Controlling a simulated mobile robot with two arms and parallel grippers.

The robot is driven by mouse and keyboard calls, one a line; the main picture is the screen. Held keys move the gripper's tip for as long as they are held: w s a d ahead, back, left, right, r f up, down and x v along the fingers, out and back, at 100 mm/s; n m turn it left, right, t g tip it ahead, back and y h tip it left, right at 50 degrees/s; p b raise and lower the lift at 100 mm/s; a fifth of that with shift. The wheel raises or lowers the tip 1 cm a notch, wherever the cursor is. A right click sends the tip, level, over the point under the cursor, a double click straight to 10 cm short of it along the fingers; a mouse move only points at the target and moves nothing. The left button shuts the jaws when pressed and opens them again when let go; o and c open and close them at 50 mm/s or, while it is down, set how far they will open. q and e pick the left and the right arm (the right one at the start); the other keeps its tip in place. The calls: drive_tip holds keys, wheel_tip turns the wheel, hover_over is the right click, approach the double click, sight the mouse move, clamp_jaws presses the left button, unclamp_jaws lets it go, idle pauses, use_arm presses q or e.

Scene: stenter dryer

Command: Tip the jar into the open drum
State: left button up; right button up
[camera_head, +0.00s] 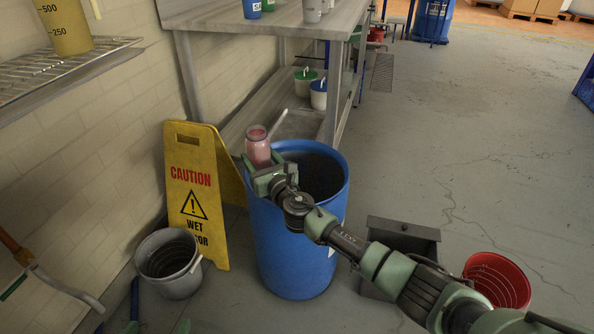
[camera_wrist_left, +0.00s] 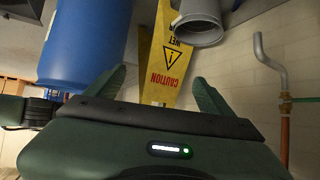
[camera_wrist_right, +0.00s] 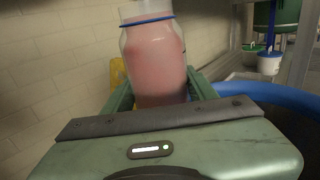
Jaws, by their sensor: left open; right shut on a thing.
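The jar (camera_head: 257,150) is clear with pink contents and looks nearly upright. My right gripper (camera_head: 264,172) is shut on it, near the left rim of the blue drum (camera_head: 290,240). The right wrist view shows the jar (camera_wrist_right: 155,65) between the fingers, with a blue band at its neck; its top is cut off there. The drum is open, with a dark interior; its contents cannot be made out. My left gripper (camera_wrist_left: 160,85) is open and empty in the left wrist view, with the drum (camera_wrist_left: 85,45) beyond it.
A yellow caution sign (camera_head: 195,190) and grey bucket (camera_head: 168,262) stand left of the drum. A grey bin (camera_head: 402,237) and red bucket (camera_head: 497,281) stand to its right. A metal table (camera_head: 270,22) is behind. The right floor is largely clear.

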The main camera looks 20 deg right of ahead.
sight(262, 149)
drive_tip(key=shift+r+p, duration=0.3)
drive_tip(key=shift+r, duration=0.1)
drive_tip(key=shift+r+p, duration=1.95)
drive_tip(key=shift+p, duration=0.05)
drive_tip(key=shift+r, duration=0.15)
use_arm(q)
drive_tip(key=s+a+f+g+y, duration=0.1)
drive_tip(key=s+a+f+g, duration=0.1)
drive_tip(key=s, duration=0.4)
drive_tip(key=s+a+f+g, duration=0.2)
drive_tip(key=s+g, duration=0.3)
drive_tip(key=s, duration=0.1)
drive_tip(key=shift+s+f+y, duration=0.15)
drive_tip(key=shift+f+y, duration=0.1)
drive_tip(key=shift+y, duration=0.15)
